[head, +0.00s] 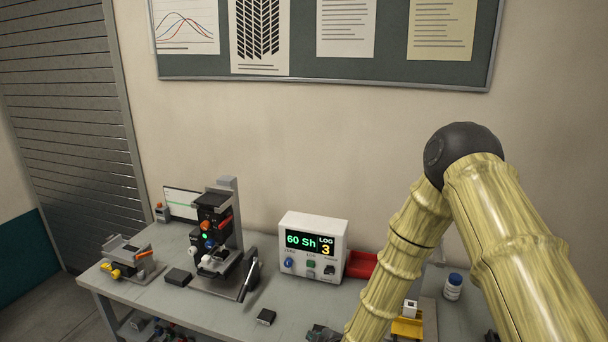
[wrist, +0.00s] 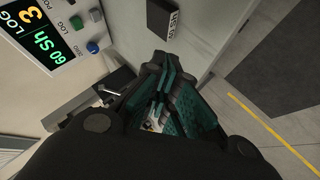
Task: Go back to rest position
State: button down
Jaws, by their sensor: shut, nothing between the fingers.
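My gripper (wrist: 164,78) shows in the wrist view with its dark fingers and teal pads closed together and nothing held between them. In the head view my arm, with a yellow-green bamboo look, bends at a black elbow and comes down over the right part of the bench. Its lower end runs out at the bottom edge, so the fingers cannot be made out there. The grey bench (head: 222,311) lies below. In the wrist view a small black block (wrist: 171,18) with a light label is beyond the fingertips; a black block (head: 266,317) also lies on the bench in the head view.
A white meter (head: 312,222) reading "60 Sh, LOG 3" stands mid-bench. Left of it are a black test stand (head: 228,205) with a lever and a small clamp fixture (head: 127,252). A red bin (head: 361,265), yellow holder (head: 407,327) and white bottle (head: 453,288) are near my arm.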

jog(key=s+d+f+m+g+h, duration=0.1)
jog(key=s+d+f+m, duration=0.15)
jog(key=s+f, duration=0.2)
jog(key=s+d+f+m+g, duration=0.2)
jog(key=s+d+f, duration=0.15)
jog(key=s, duration=0.25)
jog(key=s+d+f+m+g+h, duration=0.1)
jog(key=s+d+f+m+g, duration=0.2)
jog(key=s, duration=0.7)
jog(key=s+d+f+m+g+h, duration=0.1)
jog(key=s+d+m, duration=0.35)
jog(key=s, duration=0.45)
jog(key=s+d+f+m+g+h, duration=0.1)
jog(key=s+d+f+m+g, duration=0.3)
jog(key=s, duration=0.6)
notch_tip(320, 180, down, 13)
jog(key=d+n+t+b, duration=0.1)
jog(key=b, duration=1.3)
jog(key=shift+s+d+t+b, duration=0.25)
jog(key=shift+s+t+b, duration=0.05)
jog(key=shift+s+b, duration=0.1)
jog(key=shift+s+d, duration=0.1)
